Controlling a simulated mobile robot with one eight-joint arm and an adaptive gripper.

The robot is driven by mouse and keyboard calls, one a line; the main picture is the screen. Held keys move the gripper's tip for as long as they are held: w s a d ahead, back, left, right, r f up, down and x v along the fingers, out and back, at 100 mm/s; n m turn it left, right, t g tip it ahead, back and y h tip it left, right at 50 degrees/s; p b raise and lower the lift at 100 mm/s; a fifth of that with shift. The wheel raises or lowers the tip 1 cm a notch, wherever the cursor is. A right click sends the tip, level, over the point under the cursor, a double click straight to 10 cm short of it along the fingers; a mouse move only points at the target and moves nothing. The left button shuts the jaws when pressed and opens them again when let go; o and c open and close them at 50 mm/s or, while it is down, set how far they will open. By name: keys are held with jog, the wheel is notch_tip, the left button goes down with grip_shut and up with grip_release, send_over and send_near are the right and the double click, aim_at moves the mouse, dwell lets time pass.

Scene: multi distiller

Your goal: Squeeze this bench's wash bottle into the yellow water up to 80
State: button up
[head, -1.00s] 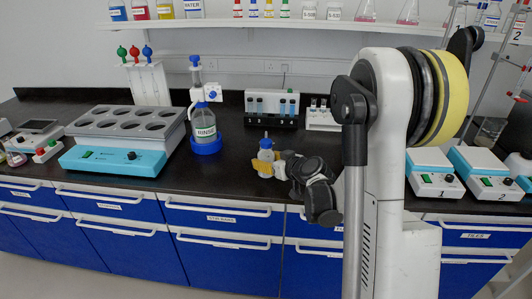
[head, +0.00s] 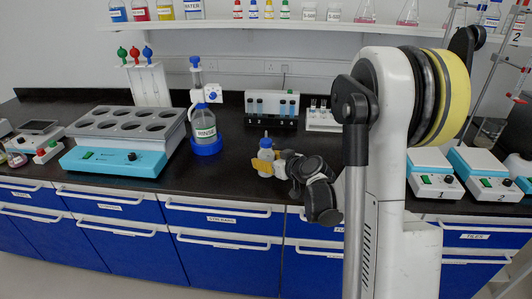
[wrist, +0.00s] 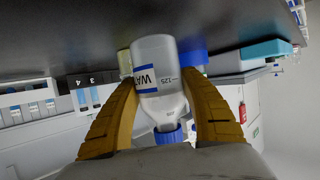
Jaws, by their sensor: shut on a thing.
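My gripper (head: 263,165) has yellow fingers and is low over the black bench, left of my arm's column. It is shut on a small pale wash bottle (head: 265,154) with a blue cap, upright in the head view. In the wrist view the picture is upside down: the bottle (wrist: 155,62) stands between both fingers, with a label that starts "WA" and a 125 mark. Its blue cap (wrist: 168,136) points down in that picture. I cannot tell whether its base touches the bench. I cannot make out a vessel of yellow water on the bench.
A large "RINSE" bottle (head: 205,125) in a blue base stands left of my gripper. A blue block with wells (head: 115,155) is further left. Racks with vials (head: 272,107) stand behind, and hotplates (head: 432,185) stand at the right. The black bench between them is mostly clear.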

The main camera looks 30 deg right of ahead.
aim_at(269, 147)
jog(key=shift+r+p, duration=1.8)
jog(key=shift+r, duration=0.95)
